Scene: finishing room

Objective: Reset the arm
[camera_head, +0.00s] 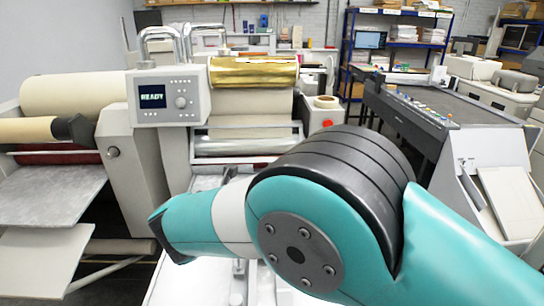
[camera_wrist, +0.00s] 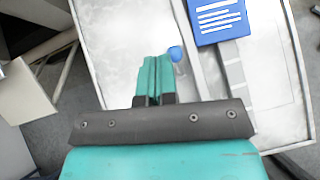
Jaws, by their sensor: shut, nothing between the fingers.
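My gripper (camera_wrist: 154,62) shows in the wrist view as two teal fingers pressed together, with nothing held between them. It is over a pale, white-framed machine bed (camera_wrist: 120,30). In the head view my teal arm crosses the foreground in front of the machine, with its large joint near the middle. The gripper cannot be made out there. A small blue round knob (camera_wrist: 176,53) is just right of the fingertips in the wrist view; whether they touch it I cannot tell.
A blue card with white lines (camera_wrist: 217,20) lies on the bed. In the head view, a machine panel reading READY (camera_head: 168,98) stands beside a gold foil roll (camera_head: 253,72). A grey feed table (camera_head: 50,192) is at left, a control desk (camera_head: 425,110) at right.

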